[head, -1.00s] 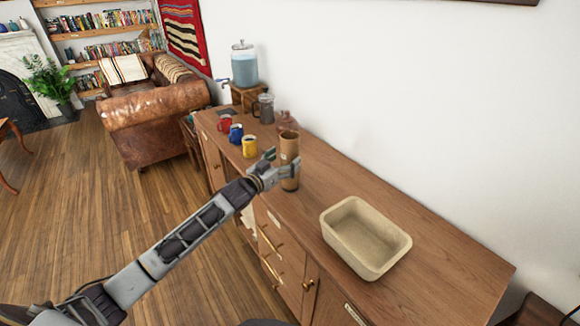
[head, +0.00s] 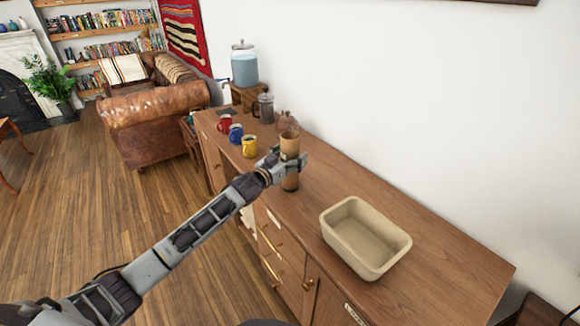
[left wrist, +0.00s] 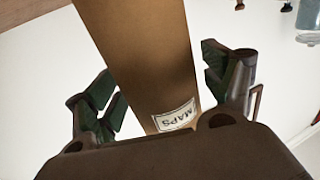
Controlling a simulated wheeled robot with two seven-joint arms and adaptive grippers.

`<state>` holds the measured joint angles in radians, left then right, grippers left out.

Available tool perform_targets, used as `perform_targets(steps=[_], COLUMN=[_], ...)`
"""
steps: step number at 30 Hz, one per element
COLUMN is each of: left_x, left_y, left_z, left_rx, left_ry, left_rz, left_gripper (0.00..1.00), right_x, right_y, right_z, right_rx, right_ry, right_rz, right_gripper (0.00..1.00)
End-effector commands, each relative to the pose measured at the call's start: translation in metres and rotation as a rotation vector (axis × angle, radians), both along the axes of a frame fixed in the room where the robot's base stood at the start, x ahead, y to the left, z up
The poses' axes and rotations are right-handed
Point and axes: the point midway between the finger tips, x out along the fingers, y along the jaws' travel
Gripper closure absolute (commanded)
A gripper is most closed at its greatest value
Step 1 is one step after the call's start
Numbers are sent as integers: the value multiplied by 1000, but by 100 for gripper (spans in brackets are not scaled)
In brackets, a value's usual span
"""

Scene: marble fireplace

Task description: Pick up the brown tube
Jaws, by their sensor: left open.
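My right gripper is not in view.
A beige bin (head: 343,243) stands on the sideboard (head: 440,250) to the right. Yellow (head: 250,147), blue (head: 236,133) and red (head: 225,124) mugs are left of the tube. The white wall bounds the back.

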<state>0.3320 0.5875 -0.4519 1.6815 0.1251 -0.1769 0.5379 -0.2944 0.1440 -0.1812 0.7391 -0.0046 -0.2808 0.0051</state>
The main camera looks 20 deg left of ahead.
Motion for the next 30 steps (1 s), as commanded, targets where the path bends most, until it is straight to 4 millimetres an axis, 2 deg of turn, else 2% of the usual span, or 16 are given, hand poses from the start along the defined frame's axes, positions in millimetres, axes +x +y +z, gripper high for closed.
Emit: perform_targets(steps=[3,15,23,30], left_x=[0,0,0,0], left_y=[0,0,0,1], left_z=[0,0,1,16], left_rx=[0,0,1,0], left_ry=[0,-1,-1,-2], left_rz=[0,0,0,0], left_gripper=[20,69,69,69], right_x=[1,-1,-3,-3], right_y=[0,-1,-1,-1], right_z=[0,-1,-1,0], right_rx=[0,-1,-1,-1], right_ry=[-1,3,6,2], right_rz=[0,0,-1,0], right_gripper=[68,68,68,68])
